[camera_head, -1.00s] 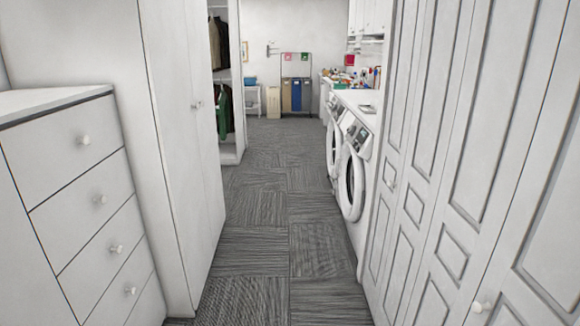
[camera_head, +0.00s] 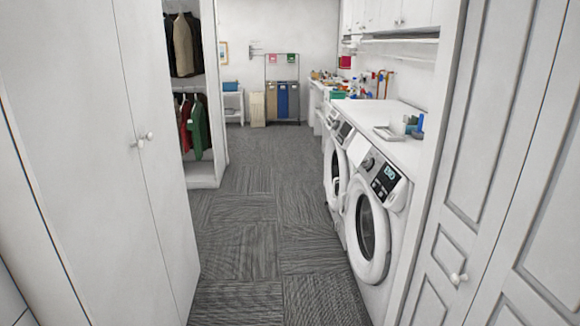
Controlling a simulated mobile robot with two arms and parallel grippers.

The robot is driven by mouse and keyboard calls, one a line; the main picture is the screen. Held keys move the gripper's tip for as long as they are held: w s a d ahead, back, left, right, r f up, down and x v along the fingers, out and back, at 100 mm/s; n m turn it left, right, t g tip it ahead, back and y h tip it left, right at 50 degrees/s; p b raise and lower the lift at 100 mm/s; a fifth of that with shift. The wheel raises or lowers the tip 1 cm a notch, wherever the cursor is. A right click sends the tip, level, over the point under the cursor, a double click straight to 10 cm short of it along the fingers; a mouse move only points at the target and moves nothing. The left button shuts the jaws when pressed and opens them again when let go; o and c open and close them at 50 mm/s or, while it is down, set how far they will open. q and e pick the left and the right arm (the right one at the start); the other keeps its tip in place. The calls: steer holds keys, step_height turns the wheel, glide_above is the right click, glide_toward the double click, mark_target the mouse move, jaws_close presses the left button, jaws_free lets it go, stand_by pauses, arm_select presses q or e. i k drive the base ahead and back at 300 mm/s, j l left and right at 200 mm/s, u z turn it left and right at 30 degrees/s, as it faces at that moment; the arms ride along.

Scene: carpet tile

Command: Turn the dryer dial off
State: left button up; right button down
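Two white front-loading machines stand side by side along the right wall, under a white counter. The nearer machine (camera_head: 372,222) has a round door with dark glass and a panel with a lit display (camera_head: 389,177). The farther machine (camera_head: 334,172) is partly hidden behind the nearer one. I cannot tell which is the dryer. Neither of my grippers is in view.
A carpeted aisle (camera_head: 250,215) runs clear ahead. White closet doors (camera_head: 150,180) line the left, with an open wardrobe (camera_head: 203,172) beyond. Panelled white doors (camera_head: 480,200) stand close on the right. A hamper rack (camera_head: 282,98) stands at the far wall.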

mark_target(367, 163)
steer(key=i+z, duration=0.1)
steer(key=i, duration=0.5)
steer(key=i+j+z, duration=0.15)
steer(key=i, duration=0.45)
steer(key=i+j+z, duration=0.1)
steer(key=i, duration=0.5)
